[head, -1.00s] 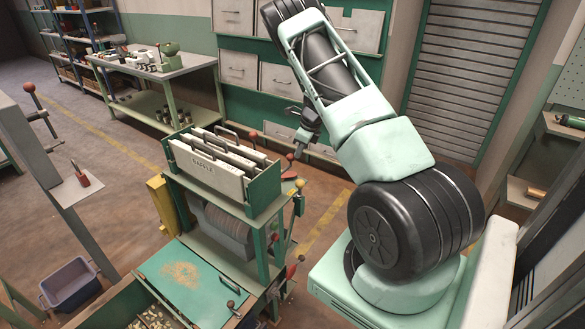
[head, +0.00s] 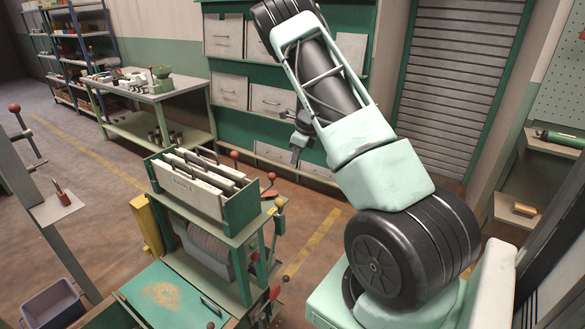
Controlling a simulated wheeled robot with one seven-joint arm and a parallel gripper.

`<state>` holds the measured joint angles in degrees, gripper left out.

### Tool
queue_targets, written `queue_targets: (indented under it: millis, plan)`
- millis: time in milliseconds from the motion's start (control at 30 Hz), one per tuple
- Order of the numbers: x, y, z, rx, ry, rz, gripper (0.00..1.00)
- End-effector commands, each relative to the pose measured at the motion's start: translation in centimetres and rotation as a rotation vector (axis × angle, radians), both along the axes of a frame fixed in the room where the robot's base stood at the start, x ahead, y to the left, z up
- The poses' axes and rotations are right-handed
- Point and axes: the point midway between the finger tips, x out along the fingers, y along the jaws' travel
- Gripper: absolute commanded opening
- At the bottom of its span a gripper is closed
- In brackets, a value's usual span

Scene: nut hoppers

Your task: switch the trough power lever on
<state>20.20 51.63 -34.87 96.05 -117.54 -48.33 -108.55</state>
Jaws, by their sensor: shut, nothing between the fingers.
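The hopper machine (head: 243,258) stands left of my arm, with several knobbed levers on its right side. One lever has a yellow-orange knob (head: 280,202), and red knobs (head: 271,176) and (head: 235,154) stand behind the top box. A red-handled lever (head: 275,293) sits lower on the same side. I cannot tell which one is the trough power lever, or its position. My gripper (head: 295,155) is small in the view, shut and empty, beyond and above the machine's right side. It appears apart from the levers, partly hidden behind my forearm.
A green-topped trough lid (head: 165,292) lies in front of the machine. Another lever with a red knob (head: 15,107) is on a grey post at left. A workbench (head: 150,92) and drawer cabinets (head: 229,90) stand behind. Open floor lies between machine and cabinets.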

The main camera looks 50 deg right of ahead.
Motion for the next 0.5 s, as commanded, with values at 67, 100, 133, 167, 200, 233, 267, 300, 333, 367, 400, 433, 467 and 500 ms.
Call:
queue_targets:
  millis: [67,100,133,167,200,233,267,300,333,367,400,433,467,500]
  plan:
    - [-0.4,-0.1,1.2,-0.001,-0.002,-0.002,0.00]
    - [-0.5,-0.2,1.7,-0.001,-0.002,-0.002,0.00]
    - [-0.6,-0.2,2.1,-0.001,-0.002,-0.002,0.00]
    - [-0.7,-0.2,2.5,0.000,-0.002,0.000,0.00]
    - [-0.9,-0.2,2.9,-0.001,-0.001,0.000,0.00]
    - [-0.9,-0.3,3.1,-0.001,-0.001,0.000,0.00]
    - [-1.0,-0.3,3.3,-0.001,-0.001,0.000,0.00]
    - [-1.1,-0.3,3.5,0.000,-0.001,-0.001,0.00]
    - [-1.1,-0.3,3.6,0.001,-0.001,-0.001,0.00]
    - [-1.1,-0.3,3.7,0.001,0.000,-0.002,0.00]
    - [-1.1,-0.3,3.7,0.001,0.000,-0.002,0.00]
    - [-1.2,-0.3,3.8,0.001,0.000,-0.002,0.00]
    - [-1.2,-0.3,3.8,0.001,0.001,-0.002,0.00]
    - [-1.2,-0.3,3.8,0.001,0.001,-0.002,0.00]
